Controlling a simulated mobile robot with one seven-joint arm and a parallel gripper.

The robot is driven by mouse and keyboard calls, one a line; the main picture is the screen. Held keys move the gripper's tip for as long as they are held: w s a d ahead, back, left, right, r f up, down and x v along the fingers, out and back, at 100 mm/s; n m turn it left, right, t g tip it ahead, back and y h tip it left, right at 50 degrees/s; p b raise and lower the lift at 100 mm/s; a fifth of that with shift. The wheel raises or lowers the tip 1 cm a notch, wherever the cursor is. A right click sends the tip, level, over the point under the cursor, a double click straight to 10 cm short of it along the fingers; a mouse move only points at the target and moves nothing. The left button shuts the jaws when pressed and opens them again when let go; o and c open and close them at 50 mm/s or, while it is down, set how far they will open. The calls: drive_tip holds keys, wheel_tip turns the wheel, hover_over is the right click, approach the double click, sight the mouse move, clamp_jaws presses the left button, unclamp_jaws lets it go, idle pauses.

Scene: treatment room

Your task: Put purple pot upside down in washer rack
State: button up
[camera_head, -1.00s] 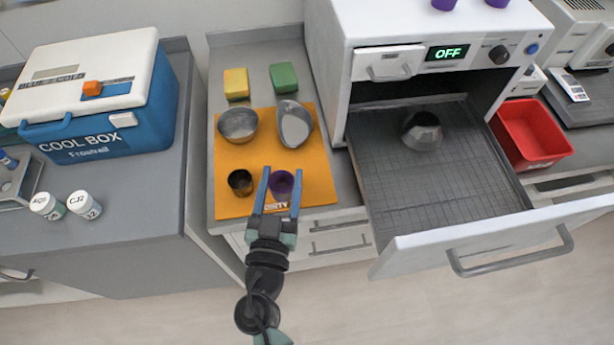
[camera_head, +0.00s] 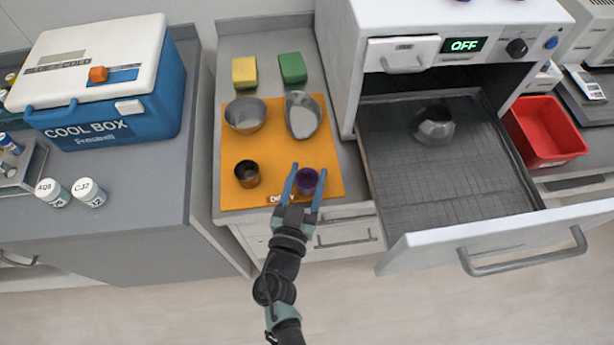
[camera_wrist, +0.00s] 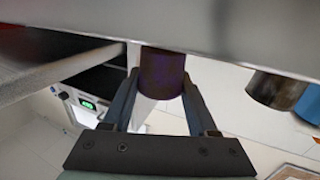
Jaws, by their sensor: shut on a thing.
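The purple pot (camera_head: 307,181) is at the front right of the orange mat (camera_head: 281,112). My gripper (camera_head: 304,178) reaches in from the front and is shut on it, one finger on each side. In the wrist view the purple pot (camera_wrist: 161,75) sits between my two fingers (camera_wrist: 161,90), its upper part cut off by a grey edge. I cannot tell whether it is clear of the mat. The washer's rack (camera_head: 400,199) is pulled out at the right, with a metal vessel (camera_head: 433,125) lying at its back.
A dark pot (camera_head: 247,174) stands left of the purple pot. A metal bowl (camera_head: 245,114) and a metal scoop-like dish (camera_head: 302,116) lie behind. The open washer door (camera_head: 500,235) fronts the rack. A red bin (camera_head: 545,132) stands right. The rack's front is clear.

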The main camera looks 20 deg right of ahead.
drive_tip(key=shift+f, duration=0.3)
drive_tip(key=o, duration=1.3)
drive_tip(key=shift+r, duration=0.15)
